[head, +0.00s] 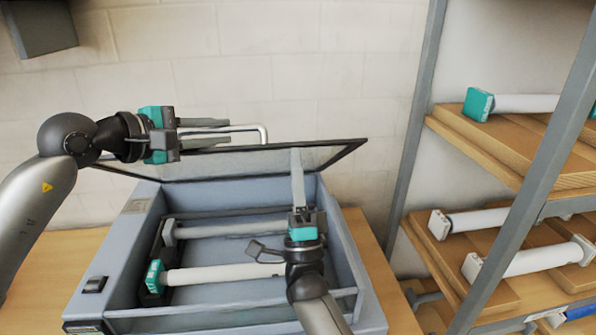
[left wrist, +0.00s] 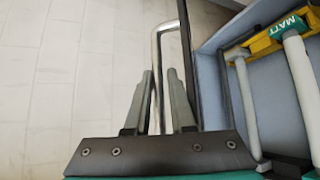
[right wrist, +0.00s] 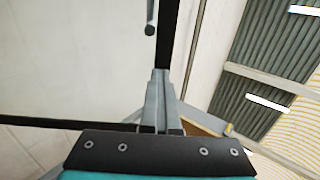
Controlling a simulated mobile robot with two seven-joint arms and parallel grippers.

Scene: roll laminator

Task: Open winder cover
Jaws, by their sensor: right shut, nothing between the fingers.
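The winder cover (head: 250,162), a clear panel in a dark frame, stands tilted up at the back of the grey laminator (head: 135,235). Its silver handle (head: 264,133) sticks up behind the frame's top edge. My left gripper (head: 228,131) is open at the handle; in the left wrist view the handle bar (left wrist: 156,90) runs between its separated fingers. My right gripper (head: 297,152) is shut and empty, its fingers pointing up in front of the panel. In the right wrist view its closed fingertips (right wrist: 158,72) are near the dark cover frame (right wrist: 168,35); contact cannot be told.
Inside the open laminator bay lie a white roll with a teal end (head: 220,273) and a grey roller (head: 225,228). A shelf rack (head: 480,165) with several rolls stands close on the right. A brick wall (head: 300,60) is behind the machine.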

